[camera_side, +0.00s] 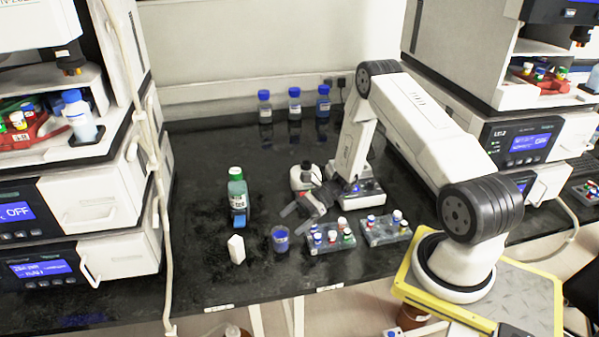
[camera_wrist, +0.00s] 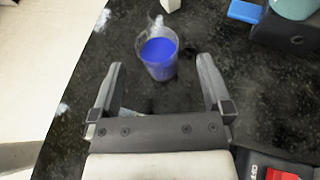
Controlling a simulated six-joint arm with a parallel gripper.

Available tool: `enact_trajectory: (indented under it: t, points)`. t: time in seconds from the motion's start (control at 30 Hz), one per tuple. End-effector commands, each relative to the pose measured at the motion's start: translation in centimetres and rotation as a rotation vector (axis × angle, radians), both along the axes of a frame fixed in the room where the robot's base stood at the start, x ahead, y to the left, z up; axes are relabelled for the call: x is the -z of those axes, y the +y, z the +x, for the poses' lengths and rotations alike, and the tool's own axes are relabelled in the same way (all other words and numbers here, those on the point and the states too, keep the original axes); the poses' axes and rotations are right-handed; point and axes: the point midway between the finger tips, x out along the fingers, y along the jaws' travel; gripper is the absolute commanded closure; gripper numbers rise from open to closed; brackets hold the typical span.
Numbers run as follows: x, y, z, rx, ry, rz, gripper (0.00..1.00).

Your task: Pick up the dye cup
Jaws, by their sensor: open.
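The dye cup (camera_side: 280,239) is a small clear cup with blue liquid, standing upright on the black bench near its front edge. In the wrist view the cup (camera_wrist: 159,56) stands beyond the fingertips, roughly in line with the gap between them. My gripper (camera_side: 300,214) is open and empty, just behind and to the right of the cup in the side view. In the wrist view both fingers of my gripper (camera_wrist: 161,68) are spread apart and do not touch the cup.
A white block (camera_side: 236,249) and a green-capped bottle (camera_side: 237,196) stand left of the cup. Two vial racks (camera_side: 330,240) (camera_side: 386,231) sit to its right, the nearer one close to my gripper. Blue-capped bottles (camera_side: 294,101) line the back. The bench is clear at left.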

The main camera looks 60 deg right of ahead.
Motion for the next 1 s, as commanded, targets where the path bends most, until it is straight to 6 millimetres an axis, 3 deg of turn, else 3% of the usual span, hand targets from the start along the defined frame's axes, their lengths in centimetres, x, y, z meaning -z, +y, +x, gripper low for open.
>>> enact_trajectory:
  t: [0.2,0.53,1.0]
  points:
    - [0.7,1.5,0.6,-0.002,0.001,-0.001,0.0]
    - [1.0,2.1,0.9,-0.003,0.002,-0.001,0.0]
    - [2.7,6.0,2.4,-0.003,0.002,-0.001,0.0]
